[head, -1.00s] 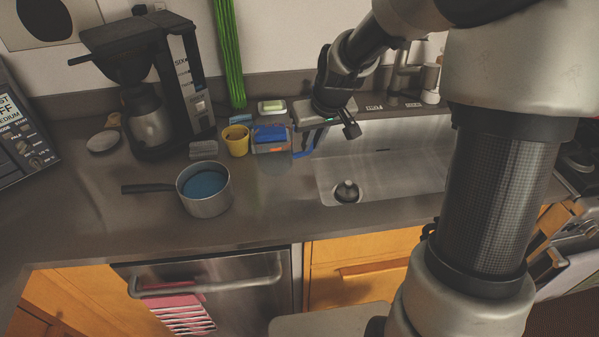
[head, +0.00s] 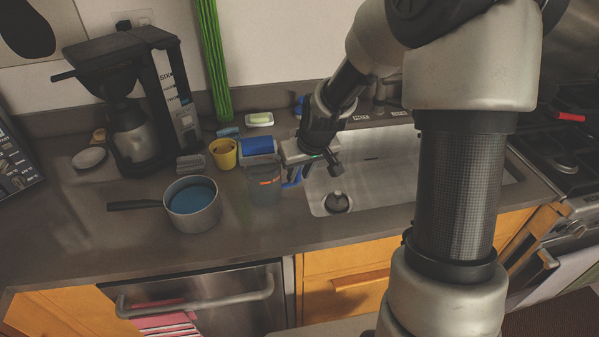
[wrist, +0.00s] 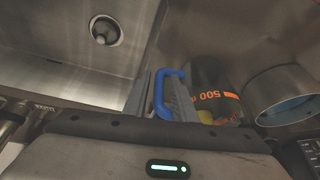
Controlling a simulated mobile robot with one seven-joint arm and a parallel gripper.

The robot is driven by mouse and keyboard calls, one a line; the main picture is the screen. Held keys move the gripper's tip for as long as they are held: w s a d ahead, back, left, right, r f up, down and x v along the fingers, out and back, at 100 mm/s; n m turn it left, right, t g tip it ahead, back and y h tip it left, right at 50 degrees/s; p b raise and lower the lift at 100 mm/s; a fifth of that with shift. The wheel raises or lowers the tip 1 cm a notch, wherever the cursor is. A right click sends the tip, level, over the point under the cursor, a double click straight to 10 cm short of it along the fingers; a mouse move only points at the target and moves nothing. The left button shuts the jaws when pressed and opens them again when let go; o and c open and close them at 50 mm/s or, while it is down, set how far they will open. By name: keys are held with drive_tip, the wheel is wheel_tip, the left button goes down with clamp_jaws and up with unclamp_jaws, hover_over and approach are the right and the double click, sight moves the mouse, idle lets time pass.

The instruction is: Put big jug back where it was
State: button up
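The big jug (head: 264,188) is clear, with a blue handle (wrist: 160,95) and orange markings. In the head view it is at the sink's left edge, right of the saucepan. My gripper (head: 334,166) is at the jug's right side. In the wrist view my gripper's two fingers (wrist: 162,98) flank the blue handle, closed on it, with the jug's body (wrist: 212,85) just to the right. The jug looks roughly upright. I cannot tell whether its base touches the counter.
A saucepan (head: 193,207) with blue contents is left of the jug. A yellow cup (head: 223,154) and blue sponge holder (head: 258,147) stand behind. The sink (head: 385,180) is to the right; a coffee maker (head: 130,125) is at the left. The front counter (head: 90,240) is clear.

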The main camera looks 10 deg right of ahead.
drive_tip(key=shift+r, duration=0.15)
drive_tip(key=shift+r, duration=0.25)
drive_tip(key=p+v, duration=0.1)
drive_tip(key=v, duration=1)
drive_tip(key=shift+s+d+r, duration=0.1)
drive_tip(key=shift+s+r, duration=0.15)
